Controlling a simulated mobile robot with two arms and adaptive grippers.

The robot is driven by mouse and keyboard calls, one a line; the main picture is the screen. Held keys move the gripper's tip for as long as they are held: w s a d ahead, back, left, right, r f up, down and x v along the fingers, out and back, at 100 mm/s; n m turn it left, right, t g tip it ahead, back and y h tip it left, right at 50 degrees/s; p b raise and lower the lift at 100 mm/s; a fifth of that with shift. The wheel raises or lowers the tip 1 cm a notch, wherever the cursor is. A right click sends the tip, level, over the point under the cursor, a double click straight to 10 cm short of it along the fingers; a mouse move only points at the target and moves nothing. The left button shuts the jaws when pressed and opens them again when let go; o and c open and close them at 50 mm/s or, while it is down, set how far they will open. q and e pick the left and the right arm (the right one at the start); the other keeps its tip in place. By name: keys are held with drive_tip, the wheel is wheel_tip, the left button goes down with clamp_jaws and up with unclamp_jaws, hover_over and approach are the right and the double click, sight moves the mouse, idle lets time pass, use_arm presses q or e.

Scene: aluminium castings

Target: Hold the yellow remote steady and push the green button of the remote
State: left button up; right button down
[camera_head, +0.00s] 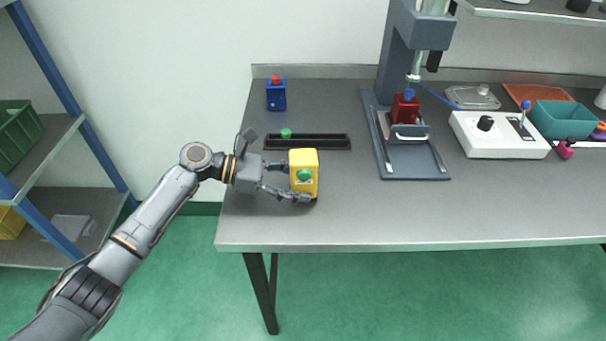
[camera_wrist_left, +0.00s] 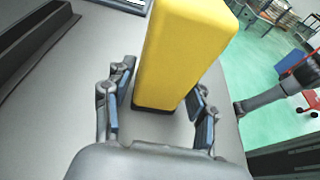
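The yellow remote (camera_head: 311,160) stands upright near the left front of the grey table, with its round green button (camera_head: 304,175) on the side facing the head camera. My left gripper (camera_head: 293,182) comes in from the left, low at the remote. In the left wrist view the remote (camera_wrist_left: 180,55) stands between the two fingers of the left gripper (camera_wrist_left: 160,108), which are spread on either side of its base with narrow gaps visible. The button is hidden there. I cannot make out my right gripper in either view.
A blue box with a red button (camera_head: 276,94) stands farther back. A press (camera_head: 415,165) and a white control box (camera_head: 500,145) stand to the right. The table front is clear.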

use_arm(q)
drive_tip(key=c, duration=0.3)
drive_tip(key=shift+c, duration=0.2)
idle(1.0)
